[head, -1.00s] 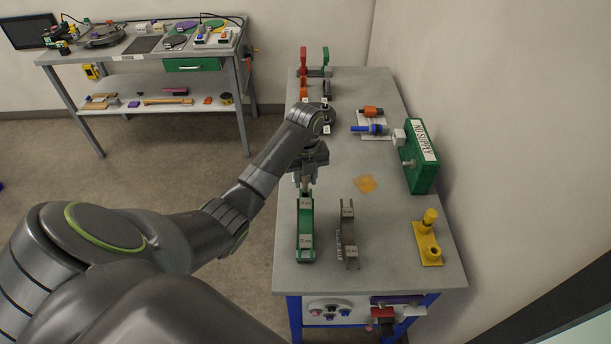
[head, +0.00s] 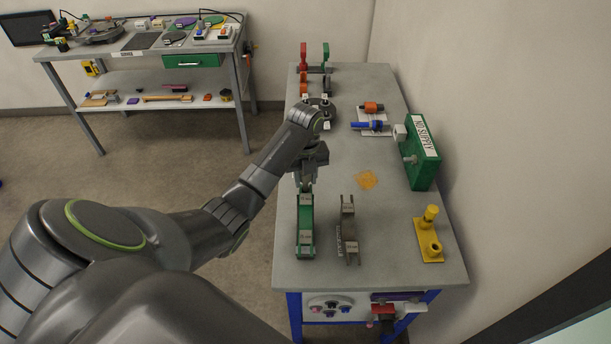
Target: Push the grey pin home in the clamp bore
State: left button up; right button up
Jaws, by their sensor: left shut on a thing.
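A green clamp bracket (head: 305,225) with pale labels lies lengthwise on the grey bench. My left gripper (head: 306,186) points down at its far end, shut on a small grey pin, which the fingers almost wholly hide. The fingertips are very close to the top of the green bracket; I cannot tell whether they touch it. The bore and how deep the pin sits are hidden. A similar grey bracket (head: 348,232) lies just to the right, apart from the gripper. My right gripper is not in view.
A yellow fixture (head: 429,236) stands at the front right. A green "NO SUPPLY" box (head: 422,152) stands by the wall. An orange patch (head: 366,180) marks the bench (head: 385,215). Blue (head: 370,126) and orange (head: 372,107) parts lie behind. Red and green uprights stand at the far end.

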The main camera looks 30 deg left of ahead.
pick_arm(q)
jog(key=shift+f+b, duration=0.45)
jog(key=shift+f, duration=0.45)
jog(key=o, duration=0.8)
jog(key=shift+s, duration=0.1)
jog(key=shift+o, duration=1.3)
jog(key=shift+f, duration=0.1)
